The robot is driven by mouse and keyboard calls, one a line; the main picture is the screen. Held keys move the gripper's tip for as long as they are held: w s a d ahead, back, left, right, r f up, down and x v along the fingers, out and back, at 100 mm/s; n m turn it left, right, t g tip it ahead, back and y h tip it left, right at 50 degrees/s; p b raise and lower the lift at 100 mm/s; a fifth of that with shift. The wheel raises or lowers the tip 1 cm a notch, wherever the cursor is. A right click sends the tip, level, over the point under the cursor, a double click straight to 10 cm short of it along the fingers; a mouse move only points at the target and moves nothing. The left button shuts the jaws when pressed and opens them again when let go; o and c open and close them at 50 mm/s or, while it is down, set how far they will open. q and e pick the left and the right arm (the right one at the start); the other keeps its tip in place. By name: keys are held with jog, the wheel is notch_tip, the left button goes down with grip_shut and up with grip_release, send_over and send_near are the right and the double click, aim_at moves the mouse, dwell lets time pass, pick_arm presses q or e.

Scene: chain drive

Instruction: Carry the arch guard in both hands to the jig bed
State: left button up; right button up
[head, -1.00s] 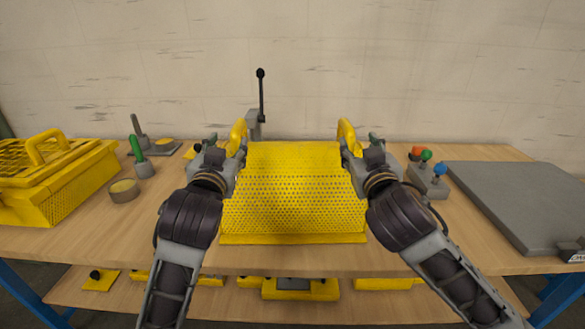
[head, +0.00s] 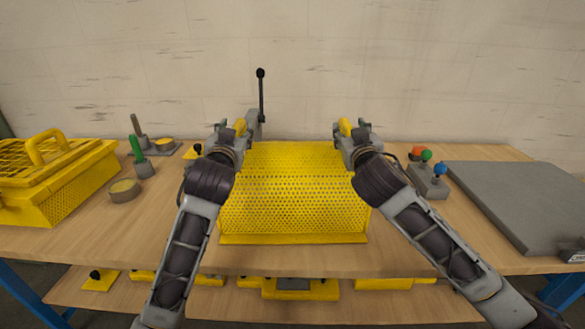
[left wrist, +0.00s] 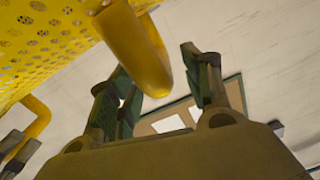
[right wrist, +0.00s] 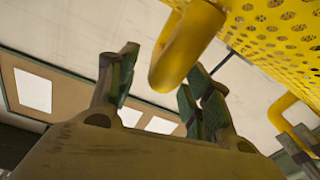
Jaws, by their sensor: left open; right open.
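The yellow perforated arch guard (head: 293,205) sits on the wooden bench in the middle of the head view. It has a yellow handle at each side. My left gripper (head: 238,128) is open at the left handle (head: 240,126); in the left wrist view that handle (left wrist: 137,45) lies between the spread fingers (left wrist: 160,85). My right gripper (head: 350,128) is open at the right handle (head: 345,126); in the right wrist view that handle (right wrist: 188,45) lies between the open fingers (right wrist: 160,80). The flat grey slab (head: 520,205) at the right may be the jig bed.
A yellow perforated box (head: 60,190) stands at the left, near a round tin (head: 124,190) and a green-handled tool (head: 138,155). A box with coloured knobs (head: 428,178) stands between the guard and the slab. A black-knobbed lever (head: 261,95) rises behind the guard.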

aim_at(348, 123)
pick_arm(q)
jog(key=shift+w, duration=1.85)
pick_arm(e)
jog(key=shift+w, duration=1.85)
pick_arm(q)
grip_shut()
pick_arm(e)
grip_shut()
pick_arm(q)
jog(key=shift+r, duration=0.15)
pick_arm(e)
jog(key=shift+r, duration=0.15)
